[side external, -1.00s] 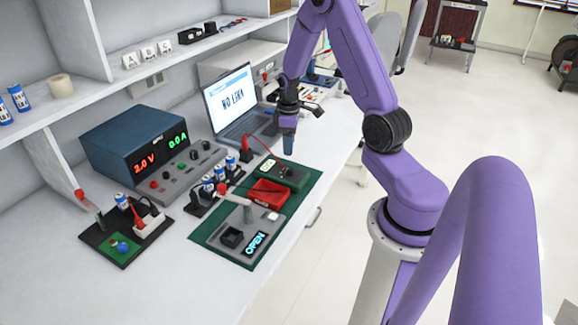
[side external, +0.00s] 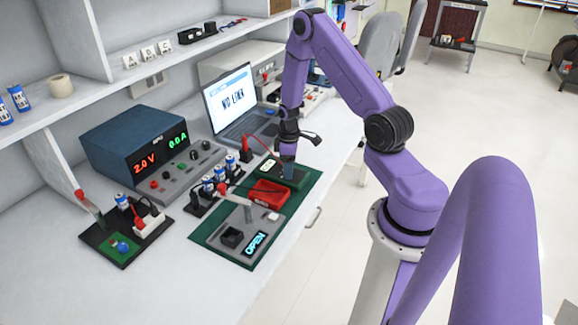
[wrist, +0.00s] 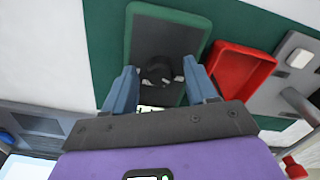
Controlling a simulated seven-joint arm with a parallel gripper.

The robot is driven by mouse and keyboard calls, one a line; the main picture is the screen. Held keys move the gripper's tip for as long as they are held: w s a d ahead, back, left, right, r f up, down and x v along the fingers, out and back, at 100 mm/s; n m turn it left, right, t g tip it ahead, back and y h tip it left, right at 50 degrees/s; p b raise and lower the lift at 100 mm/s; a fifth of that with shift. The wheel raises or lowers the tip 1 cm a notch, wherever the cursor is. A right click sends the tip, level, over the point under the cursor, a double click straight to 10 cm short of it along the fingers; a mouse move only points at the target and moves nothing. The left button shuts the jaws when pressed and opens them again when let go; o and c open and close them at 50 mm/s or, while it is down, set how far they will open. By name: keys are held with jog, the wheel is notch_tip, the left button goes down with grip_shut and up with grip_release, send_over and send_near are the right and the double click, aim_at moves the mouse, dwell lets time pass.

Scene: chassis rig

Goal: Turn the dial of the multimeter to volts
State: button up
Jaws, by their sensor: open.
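The multimeter (side external: 268,167) lies on the green mat (side external: 309,190), at the mat's far end in the side view. In the wrist view the multimeter (wrist: 175,35) is a dark panel with a green rim, and its round black dial (wrist: 158,72) sits between my fingers. My gripper (side external: 287,178) points straight down over the multimeter. In the wrist view my gripper (wrist: 162,90) is open, with one blue finger on each side of the dial. I cannot tell whether the fingers touch it. The dial's pointer setting is unreadable, and the display is mostly hidden.
A red tray (side external: 268,192) stands on the mat close to the multimeter; it also shows in the wrist view (wrist: 238,72). A grey unit reading OPEN (side external: 240,235), battery holders (side external: 215,188), a power supply (side external: 140,145) and a laptop (side external: 235,105) stand nearby.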

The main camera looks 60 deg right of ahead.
jog(key=c, duration=1.1)
jog(key=shift+o, duration=0.2)
jog(key=shift+m, duration=0.4)
jog(key=m, duration=0.3)
jog(key=shift+m, duration=0.3)
jog(key=m, duration=0.4)
jog(key=shift+m, duration=0.4)
jog(key=o, duration=1.1)
jog(key=shift+c, duration=0.2)
